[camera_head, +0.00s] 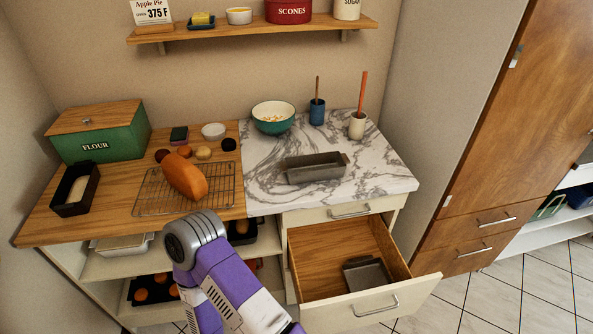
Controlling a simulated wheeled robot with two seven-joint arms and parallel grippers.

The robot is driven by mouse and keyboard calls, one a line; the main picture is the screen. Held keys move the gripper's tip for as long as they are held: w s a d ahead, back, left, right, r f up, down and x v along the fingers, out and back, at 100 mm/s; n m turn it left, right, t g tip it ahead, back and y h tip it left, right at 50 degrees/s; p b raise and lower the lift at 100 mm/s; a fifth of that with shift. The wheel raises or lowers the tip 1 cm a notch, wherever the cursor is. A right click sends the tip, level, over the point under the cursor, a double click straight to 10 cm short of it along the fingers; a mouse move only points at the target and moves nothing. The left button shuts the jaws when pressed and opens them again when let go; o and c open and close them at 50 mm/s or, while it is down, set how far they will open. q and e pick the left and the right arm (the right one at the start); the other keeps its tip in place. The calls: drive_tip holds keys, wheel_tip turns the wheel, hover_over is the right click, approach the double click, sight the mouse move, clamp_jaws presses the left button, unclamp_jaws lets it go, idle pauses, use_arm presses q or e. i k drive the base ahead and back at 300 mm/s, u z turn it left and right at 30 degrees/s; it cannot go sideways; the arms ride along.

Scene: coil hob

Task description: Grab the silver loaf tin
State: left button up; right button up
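The silver loaf tin (315,174) is a long grey metal tin with end lips. It stands upright on the white marble worktop (380,183), near its front edge and above the open drawer. It looks empty, though its inside is only partly visible. A purple and white arm link of mine with a grey rounded joint rises from the bottom, left of the drawer and well apart from the tin. Neither of my grippers shows in this view.
The open drawer (330,244) juts out below the marble and holds a smaller grey tin (367,273). A bread loaf (185,176) lies on a wire rack (150,200). A dark loaf tin (67,207) stands far left. A bowl (273,120) and two utensil pots stand behind.

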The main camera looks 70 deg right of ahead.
sight(329, 165)
drive_tip(key=k, duration=1.1)
drive_tip(key=z, duration=1.2)
drive_tip(key=i, duration=0.2)
drive_tip(key=z, duration=0.05)
